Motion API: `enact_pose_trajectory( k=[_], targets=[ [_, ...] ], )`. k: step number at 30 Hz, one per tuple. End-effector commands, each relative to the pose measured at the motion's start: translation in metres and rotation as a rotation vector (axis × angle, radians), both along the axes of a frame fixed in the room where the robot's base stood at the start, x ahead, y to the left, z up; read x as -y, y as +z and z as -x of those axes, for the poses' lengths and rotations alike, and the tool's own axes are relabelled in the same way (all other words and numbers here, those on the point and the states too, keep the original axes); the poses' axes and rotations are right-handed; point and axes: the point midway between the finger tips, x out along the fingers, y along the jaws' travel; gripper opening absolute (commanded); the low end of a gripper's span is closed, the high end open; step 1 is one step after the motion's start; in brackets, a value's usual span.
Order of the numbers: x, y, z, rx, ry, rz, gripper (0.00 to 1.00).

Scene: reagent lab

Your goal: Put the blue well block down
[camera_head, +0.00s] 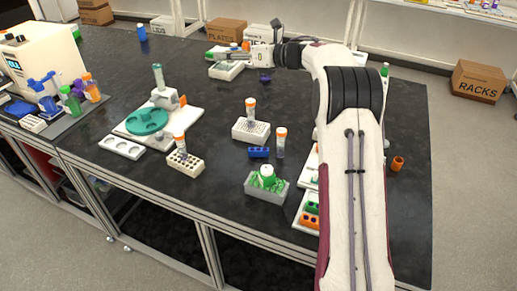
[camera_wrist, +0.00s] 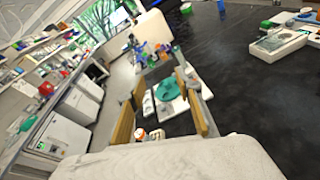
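The blue well block (camera_head: 258,152) sits on the dark bench top near the middle of the head view, just in front of a white tube rack (camera_head: 246,132) and left of an upright orange-capped tube (camera_head: 281,143). Nothing touches it from above. My gripper (camera_head: 232,52) is far behind it, raised over the back of the bench and pointing left. In the wrist view my gripper (camera_wrist: 160,90) shows two tan-padded fingers spread apart, with no object held between them. I cannot make out the blue well block in the wrist view.
A grey box with green contents (camera_head: 265,192) stands in front of the block. Another tube rack (camera_head: 186,164) is to the left, beside a white board with a teal disc (camera_head: 147,121). Green and orange blocks (camera_head: 312,214) lie at right. Bare bench lies between the racks.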

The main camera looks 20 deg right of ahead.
Motion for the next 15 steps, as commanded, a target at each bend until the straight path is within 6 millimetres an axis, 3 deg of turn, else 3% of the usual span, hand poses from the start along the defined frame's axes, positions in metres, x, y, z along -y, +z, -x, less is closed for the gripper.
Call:
enact_pose_trajectory(
  k=[8,15],
  targets=[
    [0.006,-0.083,0.022,0.036,0.239,0.159,0.35],
    [0.016,-0.155,0.057,0.065,0.455,0.259,0.35]
  ],
)
